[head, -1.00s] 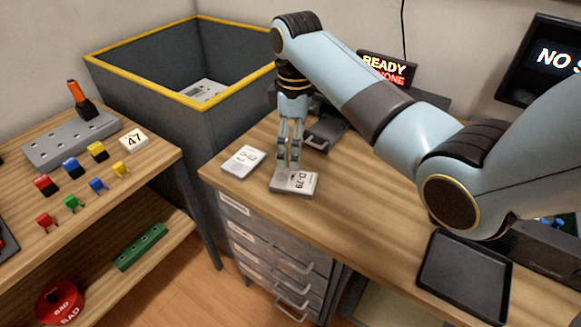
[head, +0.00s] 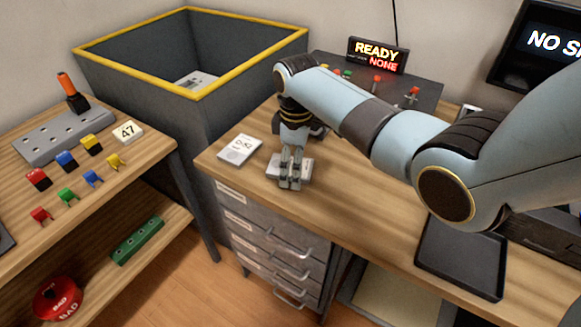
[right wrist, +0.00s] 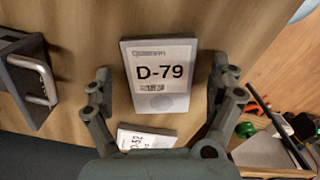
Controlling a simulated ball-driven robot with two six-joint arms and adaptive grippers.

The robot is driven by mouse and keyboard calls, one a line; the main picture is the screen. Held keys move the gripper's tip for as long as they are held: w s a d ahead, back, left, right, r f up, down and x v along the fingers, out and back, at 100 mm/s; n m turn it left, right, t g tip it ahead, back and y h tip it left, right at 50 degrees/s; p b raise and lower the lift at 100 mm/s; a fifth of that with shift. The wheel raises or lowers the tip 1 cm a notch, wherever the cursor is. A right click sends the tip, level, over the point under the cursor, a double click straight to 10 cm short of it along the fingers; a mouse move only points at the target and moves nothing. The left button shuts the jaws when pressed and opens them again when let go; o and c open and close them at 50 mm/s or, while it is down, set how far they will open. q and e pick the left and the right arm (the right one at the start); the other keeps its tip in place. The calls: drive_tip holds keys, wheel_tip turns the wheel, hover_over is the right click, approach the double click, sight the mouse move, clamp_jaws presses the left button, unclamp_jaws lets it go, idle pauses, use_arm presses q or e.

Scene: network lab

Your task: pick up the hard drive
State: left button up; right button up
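A light grey hard drive labelled D-79 (right wrist: 162,76) lies flat on the wooden desk. In the head view the drive (head: 305,170) is partly hidden behind my right gripper (head: 289,184), which points down over it. In the right wrist view my right gripper (right wrist: 163,82) is open, with one finger on each side of the drive and a gap at both sides. A second, similar drive (head: 240,150) lies to the left near the desk's corner; in the right wrist view it (right wrist: 146,138) is partly covered by the gripper, its label only partly readable. My left gripper is not in view.
A black tray (head: 430,262) lies at the desk's right front. A grey bin with a yellow rim (head: 190,98) stands behind the desk's left end. A READY/NONE sign (head: 377,55) is at the back. The desk between drive and tray looks clear.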

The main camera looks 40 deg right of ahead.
drive_tip(key=c, duration=0.4)
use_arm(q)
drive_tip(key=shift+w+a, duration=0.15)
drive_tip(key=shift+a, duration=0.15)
use_arm(e)
drive_tip(key=c, duration=1)
drive_tip(key=shift+r, duration=0.1)
